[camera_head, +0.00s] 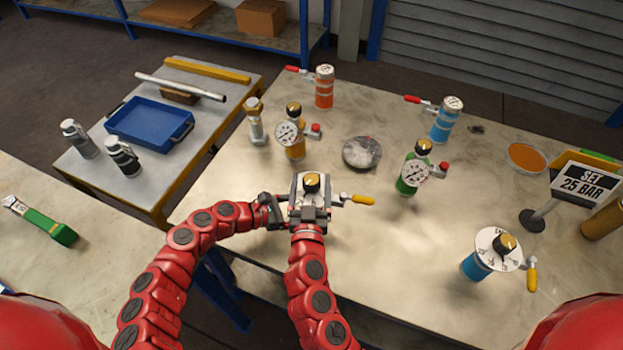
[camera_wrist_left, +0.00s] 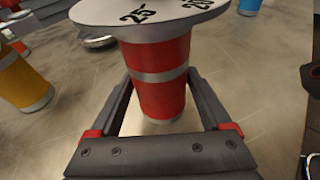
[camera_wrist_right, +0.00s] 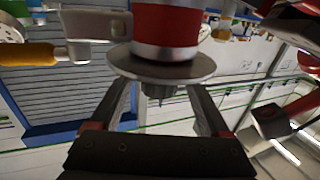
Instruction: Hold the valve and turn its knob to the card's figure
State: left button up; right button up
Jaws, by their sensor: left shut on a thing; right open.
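The valve has a red body with a pale band, as the left wrist view (camera_wrist_left: 162,80) shows. On top is a white dial disc with the figures 25 and 20; its black-and-gold knob (camera_head: 312,182) faces up in the head view. A yellow handle (camera_head: 357,199) sticks out to the right. My left gripper (camera_head: 270,208) is shut on the red body below the dial. My right gripper (camera_head: 309,212) is open, with its fingers either side of the dial's top; contact with the knob cannot be told. The card (camera_head: 583,184) reads SET 25 BAR.
A similar blue valve with dial (camera_head: 498,248) stands at the right. Gauge vessels in orange (camera_head: 295,148) and green (camera_head: 410,180) stand behind, with a grey round disc (camera_head: 362,153) between. A side table at left holds a blue tray (camera_head: 150,124). The table's front middle is clear.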

jog(key=shift+w, duration=0.6)
grip_shut()
jog(key=shift+h, duration=0.3)
jog(key=m+g+h, duration=0.1)
jog(key=m+h, duration=0.2)
jog(key=h, duration=0.1)
jog(key=shift+a+h, duration=0.1)
jog(key=shift+h, duration=0.2)
jog(key=shift+s+d+f+m+g+h, duration=0.15)
jog(key=shift+m+g+h, duration=0.25)
jog(key=shift+m+h, duration=0.3)
jog(key=shift+w+d+r+m+g+h, duration=0.1)
jog(key=shift+m+g+h, duration=0.3)
jog(key=shift+m+h, duration=0.3)
